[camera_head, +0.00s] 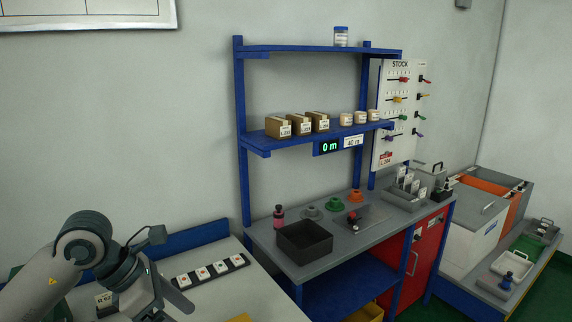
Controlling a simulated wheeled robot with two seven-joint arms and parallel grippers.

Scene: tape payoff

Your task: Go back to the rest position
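My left arm comes in at the lower left, and its gripper (176,296) is over the light table at the bottom edge of the view. The fingers are seen edge-on and partly cut off, so I cannot tell whether they are open or shut. I see nothing clearly held in them. My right arm and gripper are not in view. A dark strip with several white square pieces (211,268) lies on the light table just right of and behind the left gripper.
A blue-framed workbench (345,245) stands right of the light table. Shelves above hold cardboard boxes (301,124); a display reads "0 m" (328,147). A pegboard (397,110) and carts stand farther right.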

